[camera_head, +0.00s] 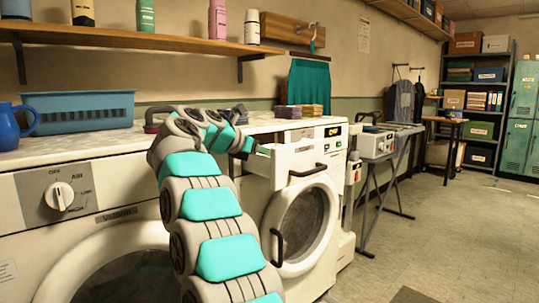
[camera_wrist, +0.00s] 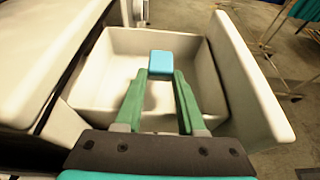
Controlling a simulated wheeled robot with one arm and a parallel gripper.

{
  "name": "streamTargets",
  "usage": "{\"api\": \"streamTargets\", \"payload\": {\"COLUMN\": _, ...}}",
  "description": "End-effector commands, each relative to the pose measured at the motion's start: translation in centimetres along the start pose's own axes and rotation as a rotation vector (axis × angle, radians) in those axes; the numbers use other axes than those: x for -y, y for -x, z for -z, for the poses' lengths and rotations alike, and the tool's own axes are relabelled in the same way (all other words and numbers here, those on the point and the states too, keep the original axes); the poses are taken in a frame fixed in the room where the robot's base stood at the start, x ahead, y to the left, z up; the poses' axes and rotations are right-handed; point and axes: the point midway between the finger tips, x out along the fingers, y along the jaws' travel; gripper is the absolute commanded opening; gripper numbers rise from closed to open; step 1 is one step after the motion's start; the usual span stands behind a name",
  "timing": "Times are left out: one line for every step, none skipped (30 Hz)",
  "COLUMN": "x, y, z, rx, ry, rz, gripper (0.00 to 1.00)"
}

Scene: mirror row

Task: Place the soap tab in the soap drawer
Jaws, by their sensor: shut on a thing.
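The soap tab (camera_wrist: 160,62) is a small light-blue block in the wrist view. My gripper (camera_wrist: 161,76) is shut on it, with the two green fingers at its near end. Tab and fingertips are over the open soap drawer (camera_wrist: 246,85), a cream box with an empty-looking floor. I cannot tell the tab's exact height above that floor. In the head view the drawer (camera_head: 287,168) is pulled out of the white washer's upper front, and my gripper (camera_head: 262,150) reaches its left side. The tab is not clear there.
A blue basket (camera_head: 80,110) and blue jug (camera_head: 10,126) stand on the left machine top. Stacked cloths (camera_head: 302,110) lie behind the drawer. A shelf (camera_head: 130,38) with bottles runs above. The floor (camera_head: 450,235) at right is mostly clear.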

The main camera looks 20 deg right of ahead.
Motion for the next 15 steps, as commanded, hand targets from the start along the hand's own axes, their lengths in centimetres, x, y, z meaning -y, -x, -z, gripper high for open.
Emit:
{"api": "streamTargets", "payload": {"x": 0.0, "y": 0.0, "z": 0.0, "rx": 0.000, "ry": 0.000, "rz": 0.000, "gripper": 0.00}}
{"api": "streamTargets", "payload": {"x": 0.0, "y": 0.0, "z": 0.0, "rx": 0.000, "ry": 0.000, "rz": 0.000, "gripper": 0.00}}
{"api": "streamTargets", "payload": {"x": 0.0, "y": -0.1, "z": 0.1, "rx": 0.000, "ry": 0.000, "rz": 0.000, "gripper": 0.00}}
{"api": "streamTargets", "payload": {"x": 0.1, "y": -0.1, "z": 0.1, "rx": 0.000, "ry": 0.000, "rz": 0.000, "gripper": 0.00}}
{"api": "streamTargets", "payload": {"x": 0.1, "y": -0.1, "z": 0.2, "rx": -0.001, "ry": 0.000, "rz": 0.000, "gripper": 0.00}}
{"api": "streamTargets", "payload": {"x": 0.1, "y": -0.2, "z": 0.3, "rx": -0.001, "ry": 0.000, "rz": 0.000, "gripper": 0.00}}
{"api": "streamTargets", "payload": {"x": 0.1, "y": -0.2, "z": 0.4, "rx": -0.001, "ry": 0.000, "rz": 0.000, "gripper": 0.00}}
{"api": "streamTargets", "payload": {"x": 0.1, "y": -0.2, "z": 0.5, "rx": -0.001, "ry": 0.000, "rz": 0.000, "gripper": 0.00}}
{"api": "streamTargets", "payload": {"x": 0.0, "y": -0.3, "z": 0.7, "rx": -0.001, "ry": 0.000, "rz": 0.001, "gripper": 0.00}}
{"api": "streamTargets", "payload": {"x": 0.0, "y": -0.3, "z": 0.8, "rx": -0.002, "ry": 0.001, "rz": 0.001, "gripper": 0.00}}
{"api": "streamTargets", "payload": {"x": 0.0, "y": -0.4, "z": 0.9, "rx": -0.002, "ry": 0.002, "rz": 0.001, "gripper": 0.00}}
{"api": "streamTargets", "payload": {"x": 0.0, "y": -0.5, "z": 1.1, "rx": -0.003, "ry": 0.004, "rz": 0.002, "gripper": 0.00}}
{"api": "streamTargets", "payload": {"x": 0.0, "y": -0.5, "z": 1.2, "rx": -0.004, "ry": 0.004, "rz": 0.003, "gripper": 0.00}}
{"api": "streamTargets", "payload": {"x": 0.0, "y": -0.6, "z": 1.3, "rx": -0.004, "ry": 0.005, "rz": 0.003, "gripper": 0.00}}
{"api": "streamTargets", "payload": {"x": 0.0, "y": -0.6, "z": 1.5, "rx": -0.005, "ry": 0.004, "rz": 0.004, "gripper": 0.00}}
